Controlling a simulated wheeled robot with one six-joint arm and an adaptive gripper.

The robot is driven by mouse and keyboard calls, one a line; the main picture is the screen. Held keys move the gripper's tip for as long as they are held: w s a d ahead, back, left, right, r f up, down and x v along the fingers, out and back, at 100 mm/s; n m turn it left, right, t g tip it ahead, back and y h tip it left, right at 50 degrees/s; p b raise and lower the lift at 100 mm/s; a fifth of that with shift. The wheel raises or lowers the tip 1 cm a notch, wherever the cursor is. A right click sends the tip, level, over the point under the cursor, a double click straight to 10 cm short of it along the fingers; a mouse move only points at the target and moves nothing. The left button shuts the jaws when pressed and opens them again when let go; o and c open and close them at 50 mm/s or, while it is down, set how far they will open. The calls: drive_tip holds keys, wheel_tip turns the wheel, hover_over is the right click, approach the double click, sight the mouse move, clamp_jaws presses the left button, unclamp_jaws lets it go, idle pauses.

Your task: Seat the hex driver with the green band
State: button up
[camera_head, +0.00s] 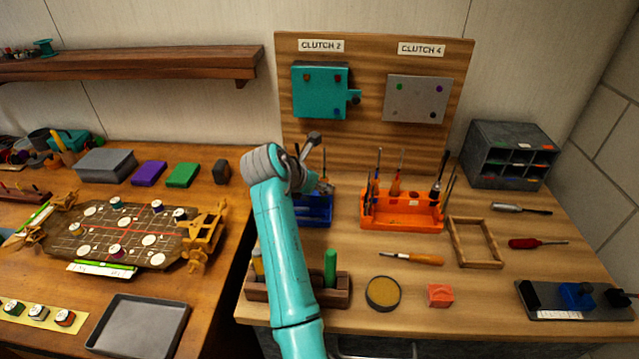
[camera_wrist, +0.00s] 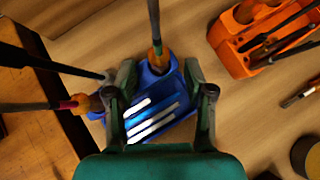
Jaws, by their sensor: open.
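My gripper (camera_head: 322,188) is open over the blue rack (camera_head: 318,212), which it and my arm partly hide in the head view. In the wrist view the fingers (camera_wrist: 160,88) stand on either side of the blue rack (camera_wrist: 150,122), with white stripes on its face. A driver with an orange handle (camera_wrist: 155,57) and dark shaft stands in the rack at the far side of the gap, not visibly gripped. Another orange-handled driver (camera_wrist: 88,103) with a red band lies or stands left of the fingers.
An orange rack (camera_head: 402,215) with several upright tools stands right of the blue one. A wooden frame (camera_head: 476,242), a loose orange-handled tool (camera_head: 410,257), a round tin (camera_head: 383,292) and an orange block (camera_head: 439,295) lie nearby. The pegboard (camera_head: 375,140) rises behind.

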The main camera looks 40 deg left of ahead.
drive_tip(key=v, duration=0.7)
drive_tip(key=shift+r, duration=0.15)
idle(0.4)
